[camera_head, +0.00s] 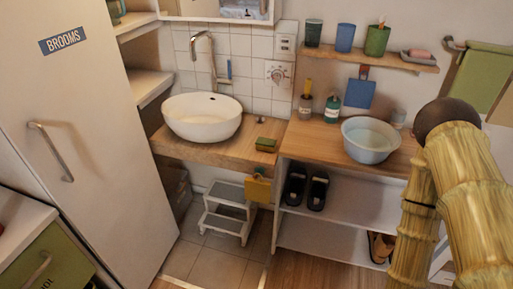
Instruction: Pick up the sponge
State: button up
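A small block with a green top and a yellowish lower part, which looks like the sponge (265,144), lies on the wooden counter (206,154). It is to the right of the round white basin (202,117), close to the counter's right end and apart from the basin. Nothing covers it. My arm shows at the right edge as thick bamboo-like links with a dark round joint. My gripper is not in this view, so its state does not show.
A grey-blue bowl (370,140) and bottles (332,109) stand on the right-hand cabinet. A step stool (228,211) is below the counter. A yellow item (259,189) hangs at its front. A tall white door (91,125) is at left. The tiled floor (213,264) has free room in front.

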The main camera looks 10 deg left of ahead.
aim_at(262, 143)
jog(key=u, duration=0.5)
jog(key=k, duration=0.6)
jog(key=u, duration=0.8)
jog(key=i, duration=1.15)
jog(key=z, duration=0.65)
